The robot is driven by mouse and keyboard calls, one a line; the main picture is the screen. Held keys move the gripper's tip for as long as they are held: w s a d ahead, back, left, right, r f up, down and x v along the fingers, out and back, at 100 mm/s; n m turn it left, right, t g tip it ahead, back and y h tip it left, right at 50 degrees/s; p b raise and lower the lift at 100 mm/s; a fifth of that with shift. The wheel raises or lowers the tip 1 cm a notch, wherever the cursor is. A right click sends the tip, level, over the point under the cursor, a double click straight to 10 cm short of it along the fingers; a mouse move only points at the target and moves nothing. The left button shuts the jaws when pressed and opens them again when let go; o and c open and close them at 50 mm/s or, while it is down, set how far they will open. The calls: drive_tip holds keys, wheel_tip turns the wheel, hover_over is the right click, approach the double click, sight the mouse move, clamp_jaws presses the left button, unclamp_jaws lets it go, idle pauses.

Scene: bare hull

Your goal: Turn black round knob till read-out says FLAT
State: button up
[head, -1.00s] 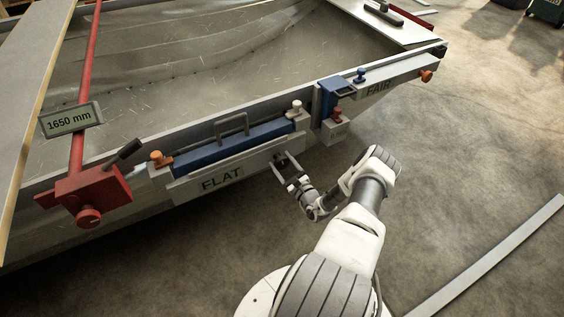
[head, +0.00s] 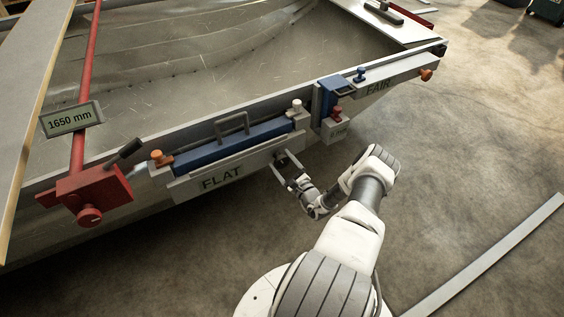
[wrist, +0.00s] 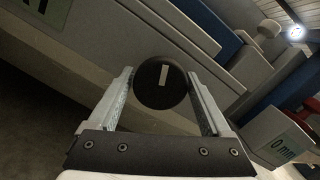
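The black round knob (wrist: 161,83) with a pale line mark on its face sits between my fingertips in the wrist view. Both fingers lie against its sides, so my gripper (wrist: 160,86) looks shut on it. In the head view my gripper (head: 283,165) is at the lower right of the long grey and blue fixture, and the knob is hard to make out there. The read-out (head: 221,177) on that fixture's front says FLAT. Part of this panel also shows at the upper left of the wrist view (wrist: 45,12).
A red clamp (head: 92,195) with a 1650 mm display (head: 70,119) stands at the left. A second fixture (head: 375,85) marked FAIR is on the right, with a small box (head: 338,131) below it. A grey bar (head: 490,255) lies on the floor, which is otherwise open at right.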

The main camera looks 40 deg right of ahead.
drive_tip(key=shift+o, duration=0.9)
drive_tip(key=s+a+f+p, duration=0.1)
drive_tip(key=s+p, duration=0.2)
drive_tip(key=s, duration=1.4)
drive_tip(key=shift+s+a+f+p, duration=0.15)
drive_tip(key=shift+a+f+p, duration=0.1)
drive_tip(key=shift+p, duration=0.15)
